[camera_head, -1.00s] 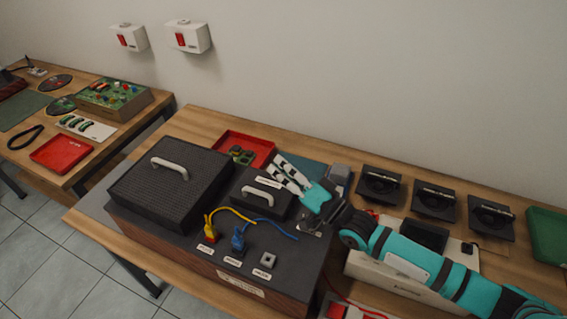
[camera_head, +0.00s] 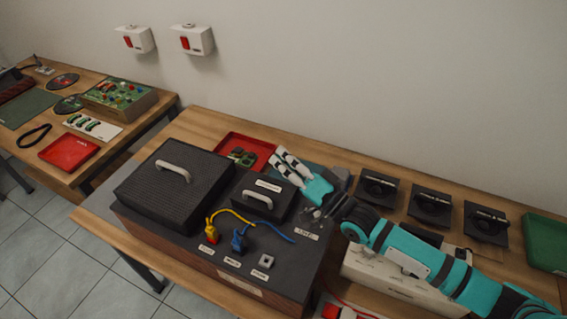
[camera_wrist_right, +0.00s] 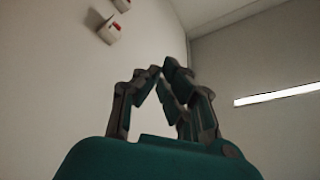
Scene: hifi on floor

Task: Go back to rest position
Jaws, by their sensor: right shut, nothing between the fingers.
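My right arm (camera_head: 425,263) comes in from the right, over the hi-fi unit on the right-hand table. My right gripper (camera_head: 281,158) points up and to the left above the rear of the black-topped box (camera_head: 240,285), in front of the red tray. In the right wrist view its fingers (camera_wrist_right: 160,74) lean together at the tips with nothing held, against wall and ceiling. My left gripper is in neither view.
The box carries a large black lid (camera_head: 150,195) with a handle, a smaller lid (camera_head: 248,208), and yellow and blue plugs. A red tray (camera_head: 228,141) lies behind. Black speaker-like units (camera_head: 430,205) and a green tray (camera_head: 545,240) line the right. Another table stands left.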

